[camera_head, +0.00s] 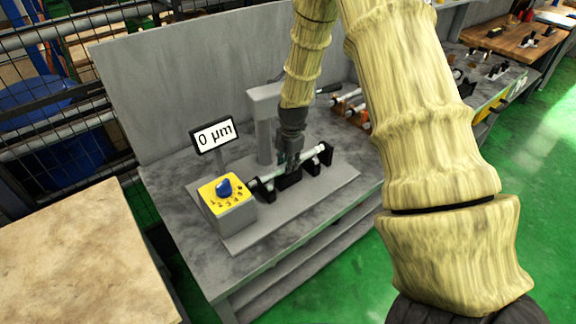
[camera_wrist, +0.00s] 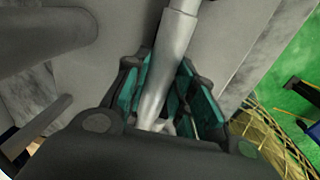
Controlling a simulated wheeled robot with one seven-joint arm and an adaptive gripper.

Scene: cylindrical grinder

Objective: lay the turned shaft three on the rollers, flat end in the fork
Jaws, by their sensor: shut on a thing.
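The turned shaft (camera_head: 308,155) is a stepped silver-grey bar. In the head view it lies nearly level along the row of black supports on the grey gauge base (camera_head: 345,180). My gripper (camera_head: 289,160) comes down from above and is shut on the shaft. In the wrist view the shaft (camera_wrist: 175,50) runs lengthwise between the green pads of my gripper (camera_wrist: 160,80). The black supports (camera_head: 289,181) stand under and beside the shaft. I cannot tell whether the shaft touches the rollers, or which support is the fork. My gripper hides part of the shaft.
A yellow-topped box with a blue knob (camera_head: 224,187) stands at the left end of the base. A grey column (camera_head: 264,130) rises behind my gripper. More shafts (camera_head: 350,99) lie in a rack behind.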

